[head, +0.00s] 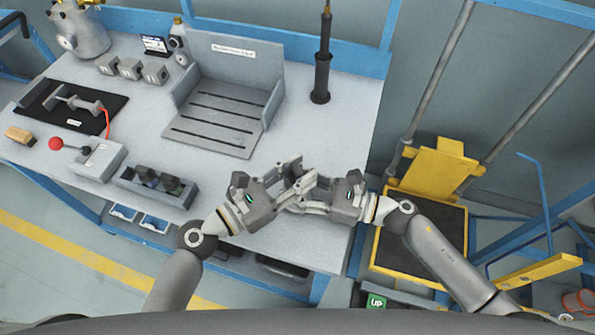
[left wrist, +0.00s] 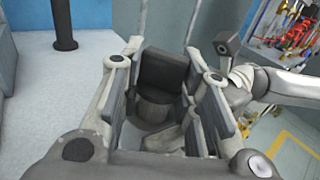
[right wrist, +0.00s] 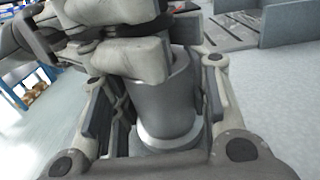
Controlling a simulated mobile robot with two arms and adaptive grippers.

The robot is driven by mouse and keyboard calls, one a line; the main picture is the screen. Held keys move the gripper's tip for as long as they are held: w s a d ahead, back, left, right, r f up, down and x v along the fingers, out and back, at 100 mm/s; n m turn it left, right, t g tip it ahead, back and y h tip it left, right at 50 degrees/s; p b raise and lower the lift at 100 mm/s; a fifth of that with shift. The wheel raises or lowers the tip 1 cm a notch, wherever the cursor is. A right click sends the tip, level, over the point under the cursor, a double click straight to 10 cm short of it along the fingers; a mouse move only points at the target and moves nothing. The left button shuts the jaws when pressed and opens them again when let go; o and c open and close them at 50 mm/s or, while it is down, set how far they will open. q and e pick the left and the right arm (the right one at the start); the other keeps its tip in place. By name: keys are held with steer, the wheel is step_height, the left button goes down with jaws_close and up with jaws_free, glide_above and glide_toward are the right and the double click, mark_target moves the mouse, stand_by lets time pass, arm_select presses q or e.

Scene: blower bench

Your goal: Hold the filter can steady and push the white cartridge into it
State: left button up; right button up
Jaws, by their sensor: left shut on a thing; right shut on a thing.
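The filter can is a grey upright cylinder (right wrist: 166,103) with a pale band at its foot, in the right wrist view. My right gripper (right wrist: 157,78) has its fingers on both sides of it and is shut on it. My left gripper (left wrist: 163,72) is shut at the top of the can, its fingers just above the rim in the right wrist view. The white cartridge is hidden by the fingers, so its depth in the can cannot be told. In the head view my left gripper (head: 290,180) and right gripper (head: 313,190) meet over the bench's right front part.
The bench (head: 330,135) is clear around the grippers. A grey slotted fixture (head: 215,120) with raised walls stands behind them, and a dark upright post (head: 321,78) stands at the back. A grey parts tray (head: 158,186) lies to the left. A yellow step platform (head: 430,175) is off the right edge.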

arm_select(q)
steer(key=shift+f, duration=0.2)
steer(key=shift+a+r, duration=0.1)
steer(key=shift+r, duration=0.25)
stand_by(0.9)
steer(key=shift+f, duration=0.35)
steer(key=shift+r, duration=0.35)
stand_by(0.3)
steer(key=o, duration=1.1)
steer(key=v, duration=1.2)
